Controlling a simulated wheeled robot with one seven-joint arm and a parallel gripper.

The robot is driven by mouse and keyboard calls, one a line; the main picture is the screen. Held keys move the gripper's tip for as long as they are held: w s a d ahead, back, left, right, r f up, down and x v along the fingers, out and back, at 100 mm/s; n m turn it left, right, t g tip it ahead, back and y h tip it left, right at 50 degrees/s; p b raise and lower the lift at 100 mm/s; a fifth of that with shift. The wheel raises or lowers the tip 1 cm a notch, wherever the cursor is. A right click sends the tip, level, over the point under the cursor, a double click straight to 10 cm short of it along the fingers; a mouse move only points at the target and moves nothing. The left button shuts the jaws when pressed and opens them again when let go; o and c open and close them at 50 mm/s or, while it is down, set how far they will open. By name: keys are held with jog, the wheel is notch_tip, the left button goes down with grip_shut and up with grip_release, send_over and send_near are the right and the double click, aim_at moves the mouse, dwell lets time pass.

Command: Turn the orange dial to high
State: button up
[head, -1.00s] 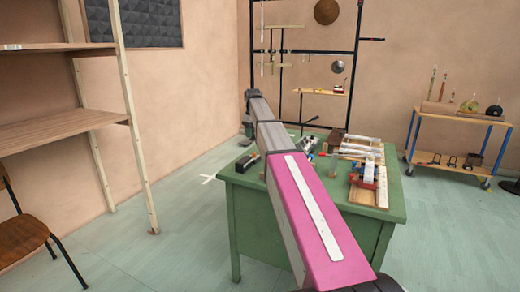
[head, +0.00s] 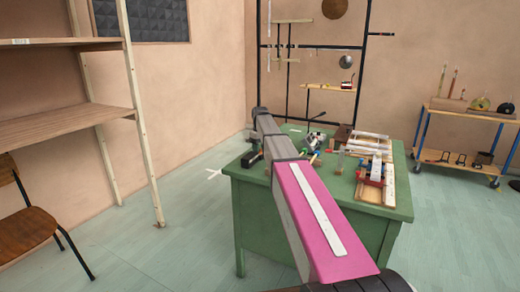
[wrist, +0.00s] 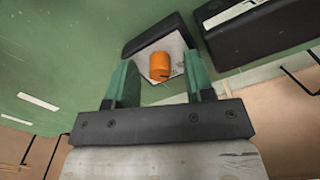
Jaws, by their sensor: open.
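The orange dial (wrist: 160,66) is a short round knob on a pale plate (wrist: 177,50) on the face of a dark box (wrist: 150,37), seen in the wrist view. My gripper (wrist: 158,74) is open, with one green finger on each side of the dial in the picture. Gaps show between the dial and both fingers, and I cannot tell how deep the fingertips reach past it. In the head view the far end of my arm is at the left end of the green desk (head: 290,196), and the dial cannot be made out there.
Another dark box (wrist: 258,32) is close by at the upper right in the wrist view. A wooden shelf (head: 70,128) and chair (head: 28,225) stand left, and a trolley (head: 470,115) stands right.

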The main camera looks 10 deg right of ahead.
jog(key=shift+c, duration=0.3)
grip_shut()
jog(key=shift+m, duration=0.4)
jog(key=m, duration=0.3)
jog(key=shift+m, duration=0.4)
jog(key=m, duration=1.3)
jog(key=shift+m, duration=0.4)
